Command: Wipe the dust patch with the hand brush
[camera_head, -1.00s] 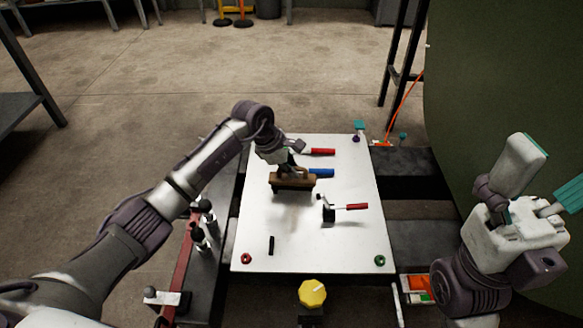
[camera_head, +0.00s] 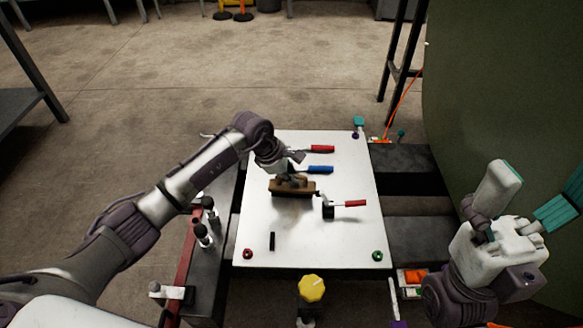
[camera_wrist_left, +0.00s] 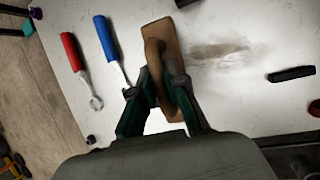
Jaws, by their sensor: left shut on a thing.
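The hand brush (camera_head: 305,187) has a brown wooden body and sits on or just above the white panel (camera_head: 345,240). My left gripper (camera_wrist_left: 170,100) is shut on its handle. In the left wrist view, the brush body (camera_wrist_left: 166,45) runs lengthwise between and beyond the teal fingers. The dust patch (camera_wrist_left: 218,50) is a grey-brown smear on the panel beside the brush. In the head view, the patch is faint, just in front of the brush.
A blue-handled tool (camera_head: 321,170) and a red-handled tool (camera_head: 322,149) lie close behind the brush. Another red-handled tool (camera_head: 355,203) is to its right. A black bar (camera_head: 272,241) and a yellow knob (camera_head: 311,288) are nearer. The green fuselage skin (camera_head: 510,100) rises at right.

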